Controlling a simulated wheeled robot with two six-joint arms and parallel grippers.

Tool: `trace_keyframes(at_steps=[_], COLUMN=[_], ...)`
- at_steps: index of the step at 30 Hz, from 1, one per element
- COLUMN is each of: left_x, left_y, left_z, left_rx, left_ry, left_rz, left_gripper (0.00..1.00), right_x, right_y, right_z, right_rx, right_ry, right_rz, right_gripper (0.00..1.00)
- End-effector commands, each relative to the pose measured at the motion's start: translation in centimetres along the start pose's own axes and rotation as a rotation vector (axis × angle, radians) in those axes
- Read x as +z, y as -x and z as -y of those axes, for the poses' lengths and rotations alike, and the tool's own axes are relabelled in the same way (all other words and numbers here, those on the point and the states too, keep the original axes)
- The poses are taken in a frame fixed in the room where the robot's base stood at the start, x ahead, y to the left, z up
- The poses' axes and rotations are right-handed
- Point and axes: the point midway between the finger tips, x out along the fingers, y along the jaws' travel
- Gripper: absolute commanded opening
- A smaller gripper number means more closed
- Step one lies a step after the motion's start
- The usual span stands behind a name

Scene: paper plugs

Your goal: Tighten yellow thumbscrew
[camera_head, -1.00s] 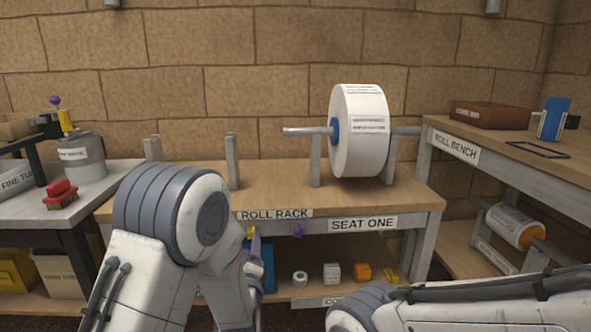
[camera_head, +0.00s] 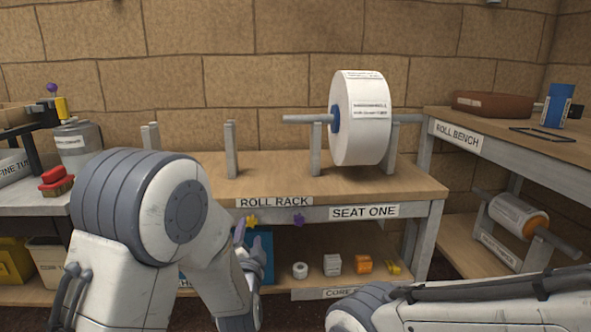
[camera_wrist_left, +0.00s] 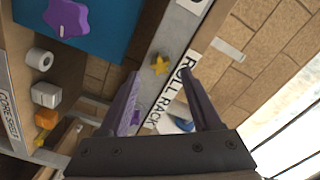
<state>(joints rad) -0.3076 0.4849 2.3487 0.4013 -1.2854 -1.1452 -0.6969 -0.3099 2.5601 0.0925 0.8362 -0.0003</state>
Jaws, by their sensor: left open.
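The yellow thumbscrew (camera_head: 251,221) is a small star-shaped knob on the front edge of the roll rack (camera_head: 320,214), below the ROLL RACK label. In the left wrist view the yellow thumbscrew (camera_wrist_left: 160,65) shows between and just beyond the fingertips. My left gripper (camera_head: 248,238) has purple fingers and is open and empty, close below the thumbscrew in the head view. In the left wrist view my left gripper (camera_wrist_left: 160,73) straddles the line to it; contact cannot be told. My right arm (camera_head: 470,305) crosses the bottom right; its gripper is out of view.
A purple knob (camera_head: 299,220) sits on the same edge, right of the yellow one. A white paper roll (camera_head: 358,145) hangs on a rod above.

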Motion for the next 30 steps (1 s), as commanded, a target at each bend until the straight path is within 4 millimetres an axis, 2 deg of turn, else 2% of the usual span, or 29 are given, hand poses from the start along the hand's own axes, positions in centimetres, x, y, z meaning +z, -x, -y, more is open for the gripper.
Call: trace_keyframes(at_steps=[11,30], left_x=[0.0,0.0], left_y=[-0.2,-3.4], left_z=[0.1,0.1], left_rx=[0.000,-0.001], left_ry=[-0.003,-0.004], left_rz=[0.000,0.001], left_gripper=[0.65,0.65], right_x=[0.0,0.0], right_y=[0.2,0.7], right_z=[0.0,0.1], right_rx=[0.000,0.000], right_ry=[0.000,0.000], right_rz=[0.000,0.000], right_gripper=[0.65,0.65])
